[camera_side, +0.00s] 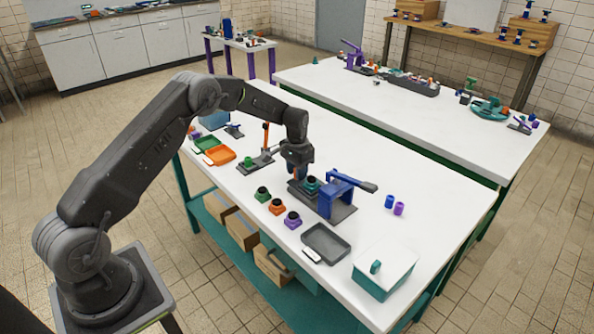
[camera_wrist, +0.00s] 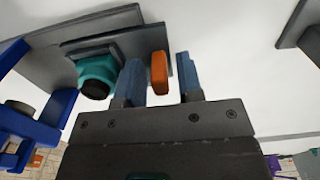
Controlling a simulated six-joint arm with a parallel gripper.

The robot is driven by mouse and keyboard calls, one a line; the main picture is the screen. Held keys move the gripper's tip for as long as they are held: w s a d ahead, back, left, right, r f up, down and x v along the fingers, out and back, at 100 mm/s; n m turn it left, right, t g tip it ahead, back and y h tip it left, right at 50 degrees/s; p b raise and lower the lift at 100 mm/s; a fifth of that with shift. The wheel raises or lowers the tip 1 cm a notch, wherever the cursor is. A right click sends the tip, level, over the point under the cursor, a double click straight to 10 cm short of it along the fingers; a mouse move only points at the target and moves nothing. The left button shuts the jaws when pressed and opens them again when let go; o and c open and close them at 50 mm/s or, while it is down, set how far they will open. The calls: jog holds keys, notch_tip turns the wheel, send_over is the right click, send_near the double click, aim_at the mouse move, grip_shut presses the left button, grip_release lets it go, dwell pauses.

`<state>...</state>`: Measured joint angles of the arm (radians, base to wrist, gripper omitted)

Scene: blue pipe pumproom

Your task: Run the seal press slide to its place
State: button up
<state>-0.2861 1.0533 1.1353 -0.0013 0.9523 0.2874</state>
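The seal press shows as a blue frame (camera_side: 338,193) on a dark base plate in the side view. Its blue frame (camera_wrist: 38,125) also shows at the left of the wrist view. A grey slide (camera_wrist: 85,50) carries a teal fitting (camera_wrist: 97,70) with a dark end; the fitting (camera_side: 312,184) sits left of the blue frame in the side view. An orange tab (camera_wrist: 159,73) stands at the slide's end. My gripper (camera_wrist: 157,62) is open, with its blue fingers on either side of the tab and gaps visible. In the side view my gripper (camera_side: 302,172) hides the tab.
Green (camera_side: 263,194), orange (camera_side: 277,206) and purple (camera_side: 292,220) fittings stand in front of the press. A dark tray (camera_side: 326,243) and a teal-sided box (camera_side: 385,270) lie nearer. A stand with an orange post (camera_side: 266,136) is behind left. Blue and purple cylinders (camera_side: 398,208) stand right.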

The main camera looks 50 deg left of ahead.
aim_at(308, 178)
grip_shut()
jog(key=d, duration=0.5)
dwell(0.3)
jog(key=shift+o, duration=0.8)
grip_release()
notch_tip(308, 178, up, 14)
